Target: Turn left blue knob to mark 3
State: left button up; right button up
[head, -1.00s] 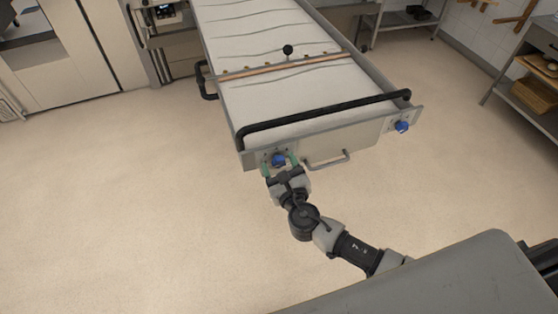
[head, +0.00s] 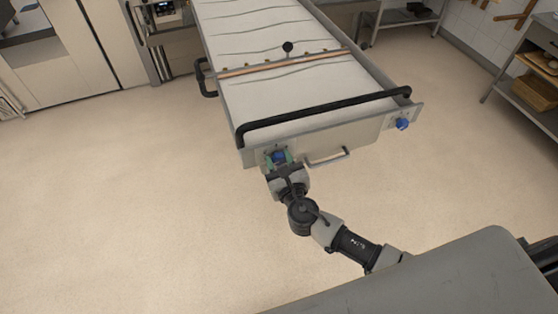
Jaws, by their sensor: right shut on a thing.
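The left blue knob (head: 278,156) is on the front panel of the long loader, at its near left corner. My right gripper (head: 278,159) is at this knob, with its green-tipped fingers on either side, shut on it. The fingers cover part of the dial, and its marks are too small to read. The right blue knob (head: 402,124) sits on the same panel at its right end, untouched. My left gripper is not in view.
A black bar (head: 325,115) crosses the loader's front above the knobs. A grey handle (head: 327,159) sticks out below, just right of my right gripper. The pale floor (head: 120,200) to the left is clear. A shelf rack (head: 535,90) stands at the right.

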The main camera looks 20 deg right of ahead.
jog(key=m+b, duration=0.2)
jog(key=m, duration=0.2)
jog(key=shift+f+b, duration=0.1)
jog(key=shift+b, duration=0.2)
jog(key=m+b, duration=0.2)
jog(key=m, duration=0.4)
jog(key=m+b, duration=0.2)
jog(key=m, duration=0.7)
jog(key=shift+b, duration=0.4)
jog(key=shift+m, duration=0.3)
jog(key=o, duration=0.9)
jog(key=shift+r, duration=0.2)
jog(key=shift+s, duration=0.15)
